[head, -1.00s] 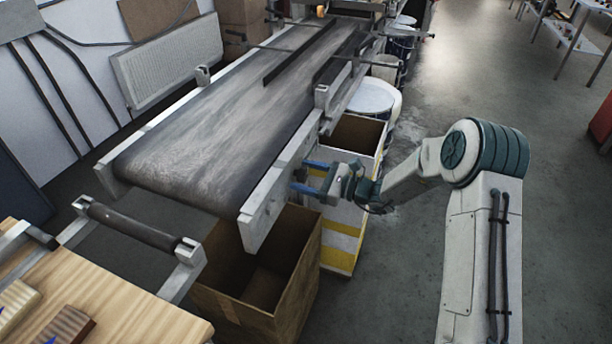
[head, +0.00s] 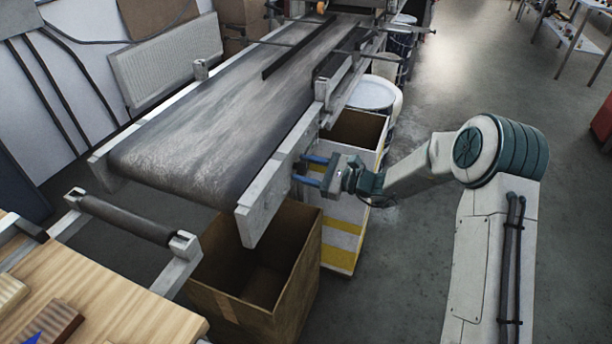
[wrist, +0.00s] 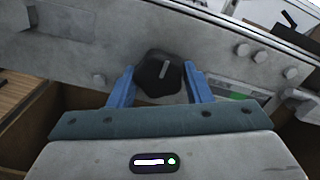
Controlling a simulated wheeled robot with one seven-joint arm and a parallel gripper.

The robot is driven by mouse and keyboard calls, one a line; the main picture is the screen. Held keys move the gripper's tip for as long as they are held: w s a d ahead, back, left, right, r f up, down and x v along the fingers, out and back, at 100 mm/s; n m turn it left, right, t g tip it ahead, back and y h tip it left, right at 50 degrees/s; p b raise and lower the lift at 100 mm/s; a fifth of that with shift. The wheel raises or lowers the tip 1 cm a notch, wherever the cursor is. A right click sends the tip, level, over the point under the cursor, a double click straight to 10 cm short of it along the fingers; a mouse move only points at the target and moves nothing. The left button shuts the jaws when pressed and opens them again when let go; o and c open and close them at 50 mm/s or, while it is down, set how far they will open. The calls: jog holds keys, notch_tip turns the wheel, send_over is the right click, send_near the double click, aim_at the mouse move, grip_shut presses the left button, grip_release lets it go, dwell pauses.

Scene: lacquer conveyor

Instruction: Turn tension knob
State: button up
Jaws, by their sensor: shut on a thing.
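The tension knob (wrist: 160,76) is a dark, many-sided knob on the grey side plate of the conveyor (head: 272,195). A pale line on its face stands nearly upright, leaning a little right at the top. My gripper (wrist: 161,84) has its two blue fingers on the left and right of the knob and is shut on it. In the head view my gripper (head: 309,169) reaches the near side rail from the right. The knob itself is hidden there.
Bolt heads (wrist: 263,57) stick out of the plate to the right of the knob. An open cardboard box (head: 303,262) stands below the belt end, and a white and yellow bin (head: 342,240) stands beside it under my gripper.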

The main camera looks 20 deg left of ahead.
jog(key=n+b, duration=0.2)
jog(key=b, duration=0.1)
jog(key=n+b, duration=0.2)
jog(key=b, duration=0.1)
jog(key=shift+f+n+b, duration=0.3)
jog(key=shift+f+b, duration=0.05)
jog(key=shift+f, duration=0.05)
jog(key=n+b, duration=0.3)
jog(key=b, duration=0.3)
jog(key=shift+n, duration=0.4)
jog(key=n+b, duration=0.4)
jog(key=b, duration=0.3)
jog(key=shift+r, duration=0.1)
jog(key=n+b, duration=0.1)
jog(key=b, duration=0.1)
jog(key=shift+r+n+b, duration=0.2)
jog(key=shift+n+b, duration=0.1)
jog(key=shift+b, duration=0.1)
jog(key=shift+r+n, duration=0.15)
jog(key=shift+n, duration=0.15)
jog(key=o, duration=1)
jog(key=shift+d+r, duration=0.1)
jog(key=d+p, duration=0.1)
jog(key=d, duration=0.8)
jog(key=s+d+p, duration=0.1)
jog(key=d, duration=0.3)
jog(key=shift+d+p, duration=0.35)
